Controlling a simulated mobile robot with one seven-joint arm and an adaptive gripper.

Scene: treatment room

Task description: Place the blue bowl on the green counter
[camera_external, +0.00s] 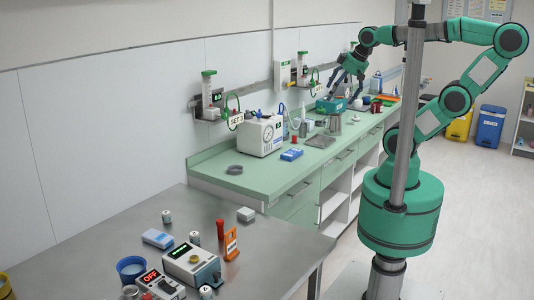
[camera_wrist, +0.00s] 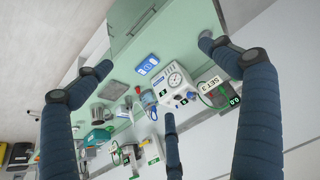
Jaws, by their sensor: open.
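The blue bowl (camera_external: 131,268) stands upright at the left of the grey metal table in the external view. It does not show in the wrist view. The green counter (camera_external: 262,178) runs along the wall behind that table; it also shows in the wrist view (camera_wrist: 175,45). My gripper (camera_external: 347,74) is raised above the far part of the counter, well away from the bowl. Its blue-sleeved fingers (camera_wrist: 155,75) are spread wide in the wrist view, with nothing between them at close range.
The metal table (camera_external: 115,222) also holds a white device (camera_external: 190,266), an orange stand (camera_external: 231,245) and small containers. On the counter are a gauge device (camera_external: 260,136), a grey ring (camera_external: 234,170) and a blue box (camera_external: 292,154). The counter's near end has bare room.

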